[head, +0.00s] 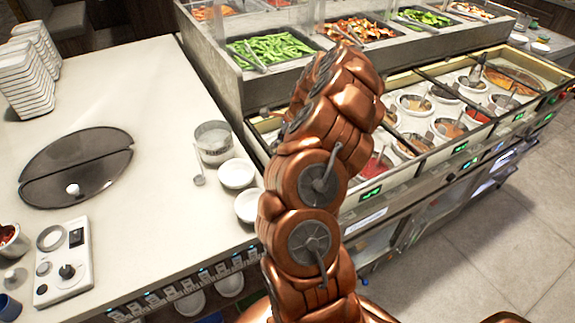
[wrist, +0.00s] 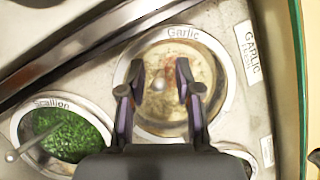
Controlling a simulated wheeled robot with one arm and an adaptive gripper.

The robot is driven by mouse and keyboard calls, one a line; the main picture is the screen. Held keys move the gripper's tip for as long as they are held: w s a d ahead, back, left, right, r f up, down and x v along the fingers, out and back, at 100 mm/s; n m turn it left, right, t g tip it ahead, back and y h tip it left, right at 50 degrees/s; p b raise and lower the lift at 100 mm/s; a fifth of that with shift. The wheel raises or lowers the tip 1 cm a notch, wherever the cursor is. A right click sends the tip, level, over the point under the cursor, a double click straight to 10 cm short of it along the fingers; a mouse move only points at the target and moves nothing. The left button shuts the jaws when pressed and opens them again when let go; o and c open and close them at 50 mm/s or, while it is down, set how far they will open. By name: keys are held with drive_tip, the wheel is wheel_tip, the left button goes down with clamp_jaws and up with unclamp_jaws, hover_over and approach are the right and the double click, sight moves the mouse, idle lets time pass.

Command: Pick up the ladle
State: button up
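In the wrist view my gripper (wrist: 160,77) is open, its two dark fingers apart over the round well labelled Garlic (wrist: 222,62). A small pale knob (wrist: 158,84) shows between the fingers, seen nearly end-on. It looks like the end of a ladle handle, and the rest of that ladle is hard to make out against the garlic. The fingers do not appear to touch it. In the head view my copper arm hides the gripper and the wells behind it.
The Scallion well (wrist: 62,135) of chopped greens lies at lower left, with another handle knob (wrist: 11,156) beside it. A dark metal bar (wrist: 75,50) crosses the upper left. In the head view, several sauce wells (head: 415,104) line the counter, with a raised topping shelf (head: 225,88) behind.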

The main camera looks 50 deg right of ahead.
clamp_jaws()
drive_tip(key=shift+r, duration=0.15)
wheel_tip(320, 180, up, 10)
drive_tip(key=b, duration=0.2)
drive_tip(key=shift+b, duration=0.35)
